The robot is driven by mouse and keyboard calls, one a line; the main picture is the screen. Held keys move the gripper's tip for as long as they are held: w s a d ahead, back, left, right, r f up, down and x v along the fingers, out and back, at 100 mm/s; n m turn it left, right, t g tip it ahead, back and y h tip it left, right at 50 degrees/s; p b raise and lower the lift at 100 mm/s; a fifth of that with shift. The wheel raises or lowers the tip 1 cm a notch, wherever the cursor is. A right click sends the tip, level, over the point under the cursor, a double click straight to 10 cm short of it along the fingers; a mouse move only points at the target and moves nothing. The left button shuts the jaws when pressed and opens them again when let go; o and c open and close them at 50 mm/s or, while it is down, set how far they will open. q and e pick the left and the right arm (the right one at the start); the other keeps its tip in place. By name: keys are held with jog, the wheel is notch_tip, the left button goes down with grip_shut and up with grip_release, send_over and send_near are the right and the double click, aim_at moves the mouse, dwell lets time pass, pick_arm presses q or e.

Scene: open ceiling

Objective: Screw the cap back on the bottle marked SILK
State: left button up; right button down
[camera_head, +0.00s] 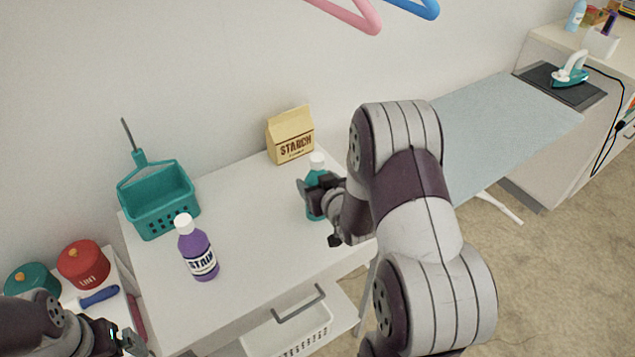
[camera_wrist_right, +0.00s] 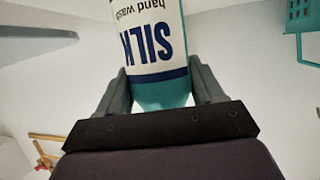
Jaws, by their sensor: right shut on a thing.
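The teal bottle marked SILK (camera_head: 314,178) is near the right part of the white table in the head view. A white top (camera_head: 317,161) shows on it; I cannot tell whether this is a seated cap. My right gripper (camera_head: 317,200) is shut on the bottle's body. In the right wrist view the SILK bottle (camera_wrist_right: 150,50) is between both fingers of that gripper (camera_wrist_right: 163,88), its label upside down in the picture; its top is out of that view. My left gripper (camera_head: 130,343) is at the bottom left, apart from the bottles, its jaw opening unclear.
A purple STAIN bottle (camera_head: 198,256) with a white cap stands on the white table (camera_head: 255,235). A teal basket (camera_head: 160,203) and a STARCH bag (camera_head: 291,136) are at its back. Red (camera_head: 84,264) and teal (camera_head: 33,279) lidded containers are left. The table's middle is clear.

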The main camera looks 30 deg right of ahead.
jog(key=shift+f, duration=0.15)
jog(key=shift+c, duration=0.7)
grip_release()
jog(key=shift+r, duration=0.25)
jog(key=v, duration=1.2)
jog(key=shift+p, duration=0.3)
jog(key=shift+a, duration=0.1)
